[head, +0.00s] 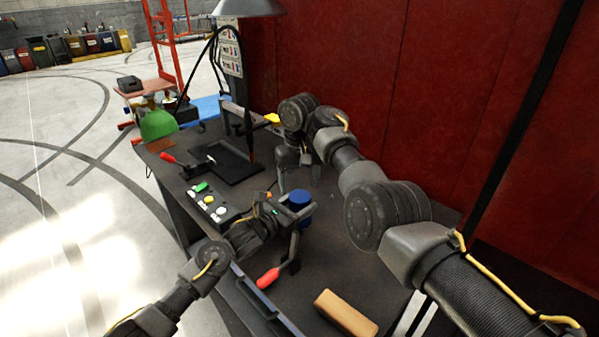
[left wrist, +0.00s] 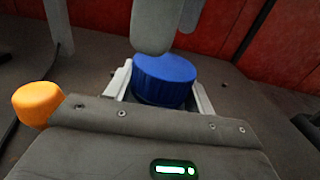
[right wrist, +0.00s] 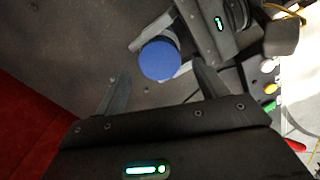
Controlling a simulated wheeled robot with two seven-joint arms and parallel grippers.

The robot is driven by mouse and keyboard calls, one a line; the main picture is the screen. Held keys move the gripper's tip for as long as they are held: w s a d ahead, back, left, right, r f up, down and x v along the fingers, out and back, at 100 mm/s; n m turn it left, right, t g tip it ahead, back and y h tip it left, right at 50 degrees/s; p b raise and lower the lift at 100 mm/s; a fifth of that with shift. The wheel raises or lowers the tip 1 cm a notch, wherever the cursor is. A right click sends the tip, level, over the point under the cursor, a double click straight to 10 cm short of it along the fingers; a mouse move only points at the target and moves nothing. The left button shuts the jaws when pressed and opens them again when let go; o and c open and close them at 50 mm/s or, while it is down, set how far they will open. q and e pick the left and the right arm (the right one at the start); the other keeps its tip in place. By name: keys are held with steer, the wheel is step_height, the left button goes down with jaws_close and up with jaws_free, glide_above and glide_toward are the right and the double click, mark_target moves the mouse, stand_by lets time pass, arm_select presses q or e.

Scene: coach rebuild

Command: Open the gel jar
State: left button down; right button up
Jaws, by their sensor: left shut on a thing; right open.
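The gel jar's blue ribbed lid (head: 299,197) shows on the workbench in the head view. The lid is on top of the jar, and the jar's body is mostly hidden by my left gripper (head: 297,213). In the left wrist view the lid (left wrist: 165,78) sits between the two fingers, which are shut on the jar. My right gripper (head: 292,172) is open and empty, close to the jar. In the right wrist view the round lid top (right wrist: 160,60) lies beyond and between its spread fingertips (right wrist: 162,82). One right finger (left wrist: 156,25) hangs above the lid in the left wrist view.
A tan block (head: 346,312) and a red-handled tool (head: 268,277) lie near the bench's front. A button panel (head: 208,203) and a black tray (head: 229,162) are to the left. A red wall (head: 340,60) stands behind the bench.

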mark_target(299, 196)
steer(key=shift+f, duration=2.4)
steer(key=c, duration=1)
steer(key=n, duration=0.6)
steer(key=o, duration=1.1)
steer(key=shift+c, duration=0.2)
steer(key=shift+r, duration=0.1)
